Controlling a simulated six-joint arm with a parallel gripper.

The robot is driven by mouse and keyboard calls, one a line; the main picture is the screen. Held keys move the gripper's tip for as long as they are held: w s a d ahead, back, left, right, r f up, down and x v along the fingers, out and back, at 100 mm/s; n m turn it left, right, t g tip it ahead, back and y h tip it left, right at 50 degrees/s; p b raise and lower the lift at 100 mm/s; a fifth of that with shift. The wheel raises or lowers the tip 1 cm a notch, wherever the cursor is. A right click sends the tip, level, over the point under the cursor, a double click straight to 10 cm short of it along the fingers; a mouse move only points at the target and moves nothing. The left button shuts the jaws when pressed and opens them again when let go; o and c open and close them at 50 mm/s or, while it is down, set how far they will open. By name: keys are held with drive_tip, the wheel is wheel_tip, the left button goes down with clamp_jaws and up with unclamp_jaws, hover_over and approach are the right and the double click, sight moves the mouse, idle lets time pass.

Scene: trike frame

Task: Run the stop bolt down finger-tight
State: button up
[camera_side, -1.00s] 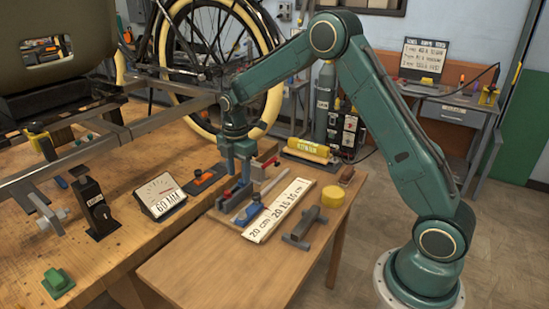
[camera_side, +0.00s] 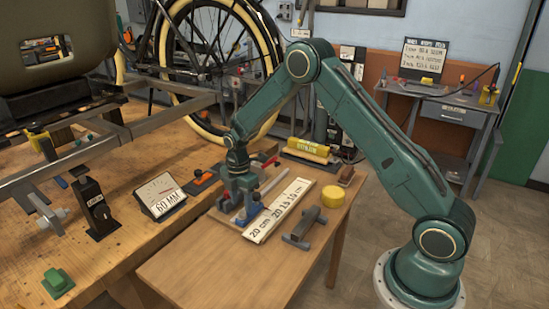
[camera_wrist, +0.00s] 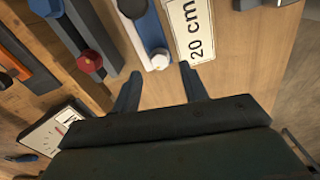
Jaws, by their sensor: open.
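My gripper (camera_side: 238,198) is low over the small wooden table in the side view. In the wrist view its two fingers are apart (camera_wrist: 160,72), with nothing held between them. A blue tool with a white, blue-capped end (camera_wrist: 158,57) lies just beyond the fingertips, roughly in line with the gap. I cannot tell whether the fingers touch it. A hex-headed piece (camera_side: 46,213) at the end of the grey frame (camera_side: 150,118), over the bench, may be the stop bolt; it is too small to be sure.
A 60 MM gauge (camera_side: 161,196) and black block (camera_side: 95,208) stand on the bench. The table's near end is clear.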

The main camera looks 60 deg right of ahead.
sight(242, 212)
drive_tip(key=shift+f, duration=1.7)
clamp_jaws()
